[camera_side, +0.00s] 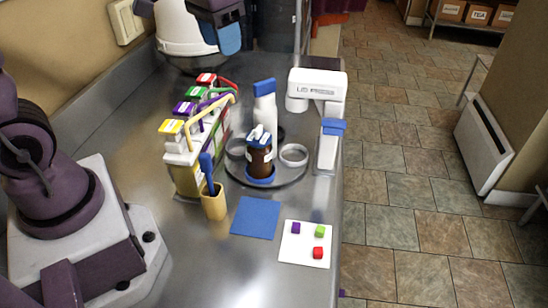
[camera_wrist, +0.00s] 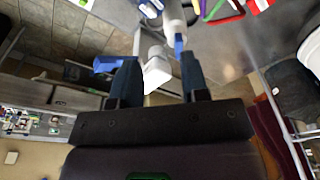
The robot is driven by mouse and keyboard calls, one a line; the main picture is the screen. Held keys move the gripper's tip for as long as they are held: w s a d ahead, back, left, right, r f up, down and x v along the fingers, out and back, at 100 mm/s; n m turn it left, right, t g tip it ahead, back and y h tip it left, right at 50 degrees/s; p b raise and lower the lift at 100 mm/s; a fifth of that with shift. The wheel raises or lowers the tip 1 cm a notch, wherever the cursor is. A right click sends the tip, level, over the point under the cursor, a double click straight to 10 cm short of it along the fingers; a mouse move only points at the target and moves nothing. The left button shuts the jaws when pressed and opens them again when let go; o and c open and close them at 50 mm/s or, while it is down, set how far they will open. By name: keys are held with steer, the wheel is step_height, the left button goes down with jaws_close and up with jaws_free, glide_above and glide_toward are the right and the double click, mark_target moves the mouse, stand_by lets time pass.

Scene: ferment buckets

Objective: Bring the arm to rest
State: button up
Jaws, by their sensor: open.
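My gripper (camera_wrist: 157,72) shows in the wrist view with its two dark fingers spread wide and pointing up the picture. It is open, and I see nothing held between the fingers. A white device (camera_wrist: 157,73) shows beyond the gap, apart from the fingers as far as I can tell. My purple arm base stands at the left of the steel counter (camera_side: 200,275). A brown jar (camera_side: 260,160) stands upright in a blue ring on a round dark tray (camera_side: 238,174).
Tall cartons with coloured tops (camera_side: 185,178) stand left of the tray. A tan cup (camera_side: 214,203) holds a blue-handled tool. A blue mat (camera_side: 255,218) and a white card (camera_side: 292,252) with coloured cubes lie in front.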

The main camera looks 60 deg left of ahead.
steer(key=s+d+r+t, duration=0.2)
steer(key=s+d+t, duration=0.1)
steer(key=s, duration=0.9)
steer(key=shift+s+d+r+m+t, duration=0.15)
steer(key=shift+d+m+t, duration=0.2)
steer(key=shift+m+t, duration=0.05)
stand_by(0.4)
